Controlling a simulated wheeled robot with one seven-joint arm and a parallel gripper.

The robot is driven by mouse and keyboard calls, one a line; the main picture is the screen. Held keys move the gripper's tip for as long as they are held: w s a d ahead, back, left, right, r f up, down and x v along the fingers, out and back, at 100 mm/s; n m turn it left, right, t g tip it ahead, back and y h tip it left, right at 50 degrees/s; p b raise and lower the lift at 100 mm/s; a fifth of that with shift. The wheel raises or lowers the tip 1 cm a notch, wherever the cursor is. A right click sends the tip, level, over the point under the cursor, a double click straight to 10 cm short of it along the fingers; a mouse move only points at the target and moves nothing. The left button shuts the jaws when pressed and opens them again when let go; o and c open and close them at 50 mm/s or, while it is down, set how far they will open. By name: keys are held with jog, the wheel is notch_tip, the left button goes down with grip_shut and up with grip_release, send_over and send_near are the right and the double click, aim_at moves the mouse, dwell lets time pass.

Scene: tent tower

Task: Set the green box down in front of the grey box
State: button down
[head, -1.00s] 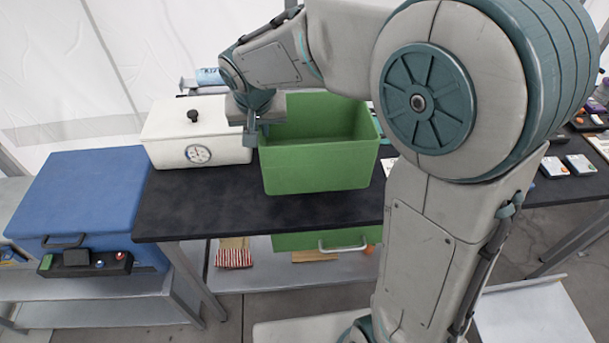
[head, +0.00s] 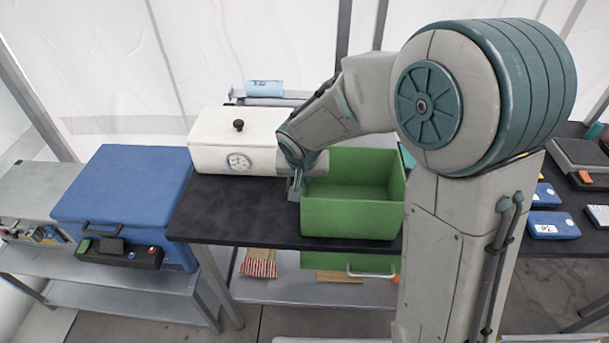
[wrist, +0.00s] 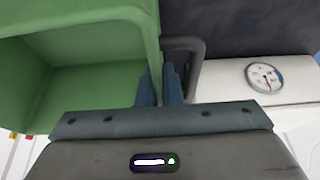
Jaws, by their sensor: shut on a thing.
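The green box (head: 350,218) is an open, empty-looking bin at the front of the black table, right of the white box. My gripper (head: 295,185) is shut on its left rim. In the wrist view the gripper (wrist: 160,88) has the green wall (wrist: 85,45) at its fingers, with the bin opening to the left. I cannot tell whether the bin touches the table or hangs just above it. A grey box (head: 40,188) with a front panel of small controls stands at the far left, beyond the blue box, far from my gripper.
A blue box (head: 120,185) with a handle stands on the lower metal bench (head: 130,300). A white box (head: 215,155) with a gauge and black knob stands close left of my gripper. Bare black tabletop (head: 225,205) lies before it. Blue cases (head: 550,225) lie at the right.

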jog(key=shift+w, duration=0.1)
jog(key=c, duration=2)
grip_release()
jog(key=shift+f, duration=0.15)
jog(key=o, duration=0.4)
jog(key=v, duration=1.2)
jog(key=shift+r, duration=0.25)
jog(key=s+d+g, duration=0.1)
jog(key=s+d, duration=1.5)
jog(key=d, duration=0.1)
jog(key=shift+s+f, duration=0.3)
